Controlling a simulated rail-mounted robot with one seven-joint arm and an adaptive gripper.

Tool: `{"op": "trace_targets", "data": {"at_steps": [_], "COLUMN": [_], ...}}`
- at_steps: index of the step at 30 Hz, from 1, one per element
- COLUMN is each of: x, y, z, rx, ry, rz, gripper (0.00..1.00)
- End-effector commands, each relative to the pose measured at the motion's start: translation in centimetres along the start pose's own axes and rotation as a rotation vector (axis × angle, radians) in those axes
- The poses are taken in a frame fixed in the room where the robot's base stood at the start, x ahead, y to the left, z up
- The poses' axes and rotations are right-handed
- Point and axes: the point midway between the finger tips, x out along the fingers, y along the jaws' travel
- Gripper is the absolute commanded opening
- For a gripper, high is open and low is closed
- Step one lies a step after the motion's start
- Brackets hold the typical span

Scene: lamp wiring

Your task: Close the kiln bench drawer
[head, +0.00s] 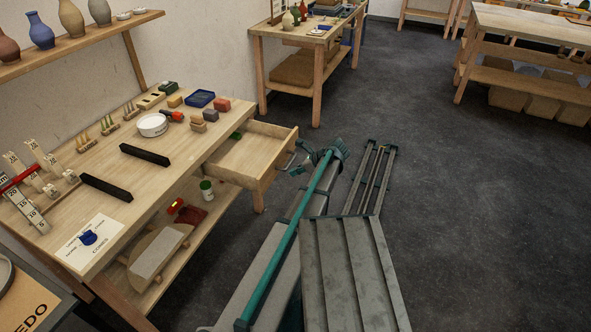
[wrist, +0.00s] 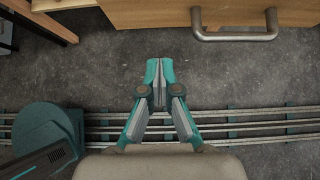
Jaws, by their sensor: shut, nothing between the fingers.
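The wooden drawer (head: 252,150) stands pulled out from the right side of the kiln bench (head: 150,190). In the wrist view its front (wrist: 150,14) crosses the top of the picture, with a grey metal bar handle (wrist: 235,36) at the upper right. My gripper (wrist: 160,66) is shut and empty over the floor. In the picture its fingertips lie below and left of the handle, apart from it. In the head view my gripper is small beside the drawer front, partly hidden by my arm. A small green item (head: 236,135) shows at the drawer's back.
The bench top holds a white round dish (head: 152,125), two black bars (head: 145,155), small blocks and a blue tray (head: 200,98). A lower shelf (head: 165,265) holds a pale slab and a small jar. Floor rails (wrist: 240,120) run below my gripper. Open floor (head: 450,200) lies right.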

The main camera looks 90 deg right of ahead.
Motion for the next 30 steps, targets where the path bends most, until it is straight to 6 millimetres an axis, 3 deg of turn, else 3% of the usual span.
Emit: {"op": "trace_targets", "data": {"at_steps": [11, 18, 30], "x": [7.1, 9.1, 9.8], "y": [-0.1, 0.0, 0.0], "z": [0.2, 2.4, 2.8], "rx": [-0.001, -0.002, -0.002], "ry": [0.001, 0.001, 0.001], "rz": [0.001, 0.001, -0.001], "gripper": [0.0, 0.0, 0.0]}}
